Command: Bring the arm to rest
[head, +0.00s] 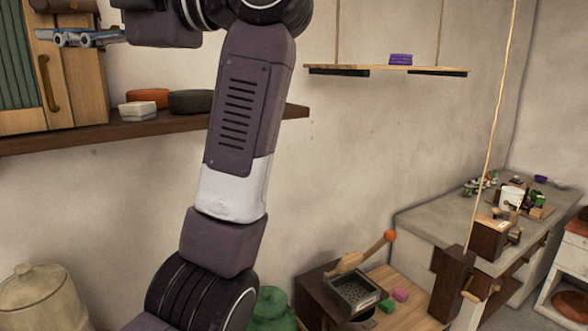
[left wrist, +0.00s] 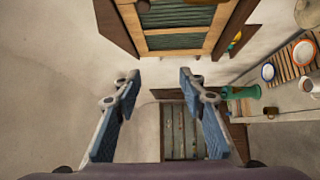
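My left arm rises through the middle of the head view and bends left at the top. My left gripper (head: 60,38) points left there, in front of the green-panelled wooden cabinet. In the left wrist view the left gripper (left wrist: 158,84) is open, with its blue-padded fingers well apart and nothing between them. The fingers touch nothing that I can see. My right gripper is not in view.
A wall shelf (head: 165,127) holding an orange dish (head: 148,96), a dark dish (head: 190,102) and a white dish (head: 137,111) is behind my arm. A hanging shelf (head: 350,70) carries a purple item (head: 400,59). A cluttered counter (head: 440,222) stands right. Bare wall lies between.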

